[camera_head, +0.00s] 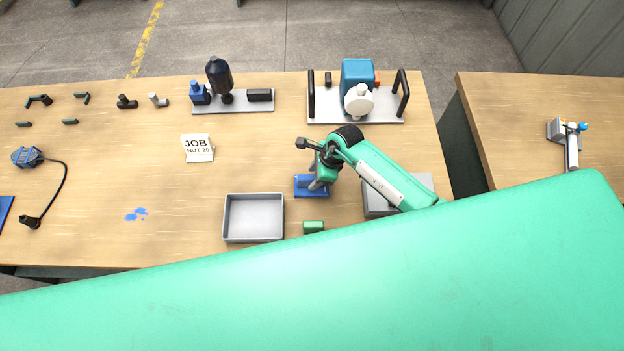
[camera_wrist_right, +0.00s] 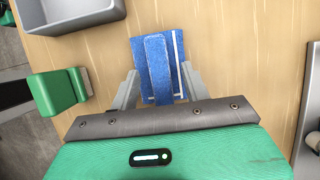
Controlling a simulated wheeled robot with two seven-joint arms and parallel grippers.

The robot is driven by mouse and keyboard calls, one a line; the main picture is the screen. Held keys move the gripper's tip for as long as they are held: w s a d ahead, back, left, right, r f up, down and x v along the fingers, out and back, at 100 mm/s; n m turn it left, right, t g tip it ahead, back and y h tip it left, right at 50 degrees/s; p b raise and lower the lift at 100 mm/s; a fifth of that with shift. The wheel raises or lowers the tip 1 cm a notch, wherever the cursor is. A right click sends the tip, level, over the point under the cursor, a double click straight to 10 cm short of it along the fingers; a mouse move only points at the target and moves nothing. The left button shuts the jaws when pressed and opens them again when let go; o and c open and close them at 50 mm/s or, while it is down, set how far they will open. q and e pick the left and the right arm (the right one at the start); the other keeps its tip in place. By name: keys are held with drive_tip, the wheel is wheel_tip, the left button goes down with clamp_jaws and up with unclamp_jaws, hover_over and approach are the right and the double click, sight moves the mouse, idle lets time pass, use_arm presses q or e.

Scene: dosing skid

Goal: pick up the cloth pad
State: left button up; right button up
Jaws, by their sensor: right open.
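The blue cloth pad (camera_head: 303,191) lies on the wooden bench, right of the grey tray and partly covered by my right gripper in the head view. In the right wrist view the pad (camera_wrist_right: 155,58) shows a raised blue strip along its middle and a white line near its right side. My right gripper (camera_head: 317,183) is over the pad, pointing down. In the wrist view its two grey fingers (camera_wrist_right: 158,90) stand apart, one on each side of the raised strip. I cannot tell whether they touch the pad. My left gripper is not in view.
An empty grey tray (camera_head: 253,218) and a green block (camera_head: 313,226) are near the pad. Another grey tray (camera_head: 425,183) is partly under my right arm. A white JOB card (camera_head: 198,148) stands left. Blue spots (camera_head: 136,214) mark the bench. Equipment plates line the back.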

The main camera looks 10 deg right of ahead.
sight(312, 177)
drive_tip(key=shift+x, duration=1.05)
clamp_jaws()
drive_tip(key=shift+r, duration=0.15)
wheel_tip(312, 177, up, 20)
drive_tip(key=b, duration=0.5)
drive_tip(key=c, duration=1)
unclamp_jaws()
